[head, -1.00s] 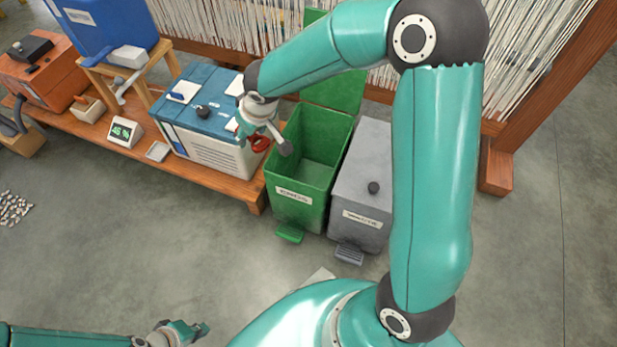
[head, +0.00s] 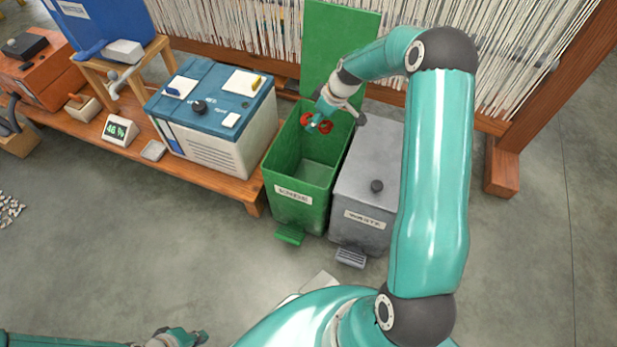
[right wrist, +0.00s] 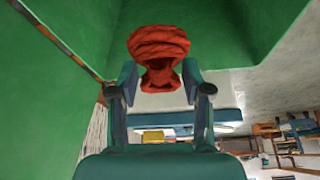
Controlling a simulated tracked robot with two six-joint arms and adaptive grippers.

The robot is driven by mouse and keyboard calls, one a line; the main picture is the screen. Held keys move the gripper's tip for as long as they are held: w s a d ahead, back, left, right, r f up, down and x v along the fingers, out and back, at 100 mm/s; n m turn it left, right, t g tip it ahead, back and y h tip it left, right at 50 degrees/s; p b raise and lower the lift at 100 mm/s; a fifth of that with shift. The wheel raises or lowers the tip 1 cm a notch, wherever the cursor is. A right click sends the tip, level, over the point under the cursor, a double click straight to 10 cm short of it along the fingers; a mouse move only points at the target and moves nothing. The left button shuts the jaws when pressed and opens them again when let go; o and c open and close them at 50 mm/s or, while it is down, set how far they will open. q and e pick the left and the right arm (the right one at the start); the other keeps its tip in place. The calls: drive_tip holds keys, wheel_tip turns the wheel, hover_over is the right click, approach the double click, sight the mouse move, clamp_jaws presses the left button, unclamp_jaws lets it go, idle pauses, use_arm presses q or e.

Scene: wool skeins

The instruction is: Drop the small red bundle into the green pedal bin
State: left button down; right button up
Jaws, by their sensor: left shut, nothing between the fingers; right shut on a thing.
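The green pedal bin (head: 297,207) stands on the floor with its lid (head: 338,45) raised at the back. My right gripper (head: 322,123) is over the bin's opening, towards its back right. It is shut on the small red bundle (right wrist: 159,50), which shows between its fingers in the right wrist view. In the head view the bundle (head: 326,127) is partly covered by the gripper. Green walls of the bin or lid lie close around it in the right wrist view. My left gripper (head: 190,337) is shut and empty at the bottom left, well away from the bin.
A grey bin (head: 367,190) with a closed lid stands directly right of the green one. A blue-topped box (head: 212,105) sits on the wooden bench (head: 190,173) to the left. A loom with white threads (head: 530,50) stands behind. The floor in front is mostly clear.

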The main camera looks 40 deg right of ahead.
drive_tip(key=shift+f+b, duration=1.05)
drive_tip(key=shift+f, duration=1.4)
drive_tip(key=o, duration=0.9)
drive_tip(key=v, duration=1.2)
